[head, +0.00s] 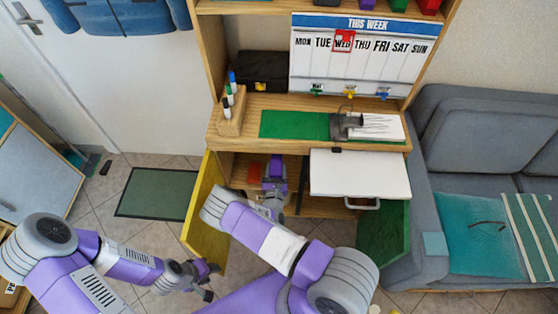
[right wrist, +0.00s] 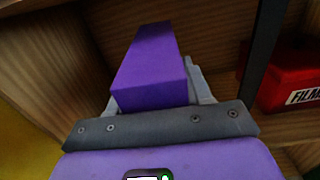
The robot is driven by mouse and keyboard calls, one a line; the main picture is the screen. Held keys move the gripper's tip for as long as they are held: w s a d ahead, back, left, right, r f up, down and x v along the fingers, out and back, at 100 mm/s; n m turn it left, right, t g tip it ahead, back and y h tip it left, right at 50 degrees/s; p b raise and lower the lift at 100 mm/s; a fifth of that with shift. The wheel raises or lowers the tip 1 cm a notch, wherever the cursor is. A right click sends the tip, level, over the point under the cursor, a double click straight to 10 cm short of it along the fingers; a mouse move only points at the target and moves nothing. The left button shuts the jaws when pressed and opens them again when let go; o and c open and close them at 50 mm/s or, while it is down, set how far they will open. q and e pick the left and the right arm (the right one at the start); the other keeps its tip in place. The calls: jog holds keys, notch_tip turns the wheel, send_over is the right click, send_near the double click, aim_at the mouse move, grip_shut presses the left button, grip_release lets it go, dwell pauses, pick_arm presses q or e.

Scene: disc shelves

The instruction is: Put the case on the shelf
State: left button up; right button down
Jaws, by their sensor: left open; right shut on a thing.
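The purple case (right wrist: 150,70) is in my right gripper (right wrist: 160,100), which is shut on it. It fills much of the middle of the right wrist view, in front of wooden panels. In the head view the case (head: 276,164) shows as a purple patch inside the lower cabinet, with my right gripper (head: 274,190) just in front of it. I cannot tell whether the case touches a shelf board (head: 320,207). My left gripper (head: 207,281) is open and empty, low in front of the yellow door.
The lower cabinet's yellow door (head: 203,205) and green door (head: 385,233) stand open. A white panel (head: 358,173) covers its right part. A red box marked "FILM" (right wrist: 295,88) sits at right in the right wrist view. A grey sofa (head: 470,140) stands right.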

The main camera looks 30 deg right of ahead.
jog(key=b+x, duration=0.2)
jog(key=x, duration=0.7)
notch_tip(320, 180, down, 7)
jog(key=b, duration=0.4)
jog(key=shift+w+r, duration=0.1)
jog(key=shift+w, duration=0.05)
jog(key=c, duration=0.9)
grip_release()
jog(key=shift+f, duration=0.25)
jog(key=shift+c, duration=0.2)
jog(key=o, duration=0.5)
jog(key=shift+c, duration=0.2)
